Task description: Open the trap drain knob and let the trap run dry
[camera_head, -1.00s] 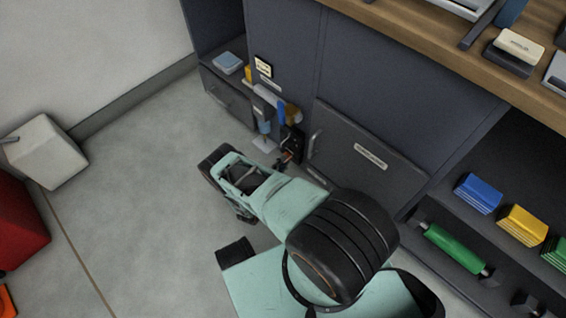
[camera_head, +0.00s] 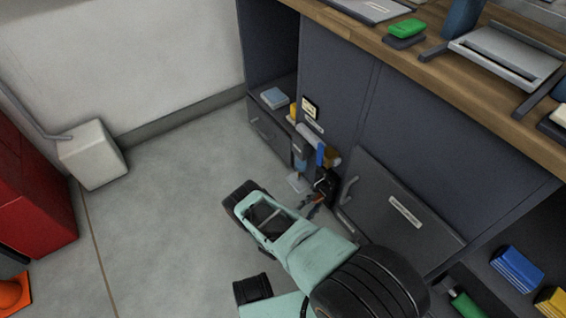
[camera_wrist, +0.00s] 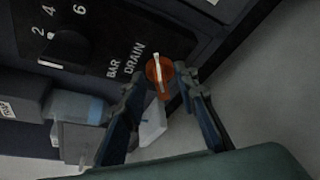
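The orange drain knob (camera_wrist: 152,76) sits on a black panel beside the label DRAIN in the wrist view, with a white line across its face. My gripper (camera_wrist: 161,82) is open, one finger on each side of the knob, with small gaps visible; depth to the knob is hard to judge. A translucent blue bowl (camera_wrist: 78,106), likely the trap, hangs to the left; it also shows in the head view (camera_head: 300,155). A pale tray (camera_wrist: 153,124) lies below, seen between the fingers. In the head view my gripper (camera_head: 314,205) reaches the unit's low front, and the knob is too small to make out.
A black knob (camera_wrist: 70,48) with a 2-4-6 scale is left of the drain knob. A grey drawer front (camera_head: 395,210) with a handle stands right of the gripper. A white box (camera_head: 92,155) and a red cabinet (camera_head: 35,205) stand left; floor between is clear.

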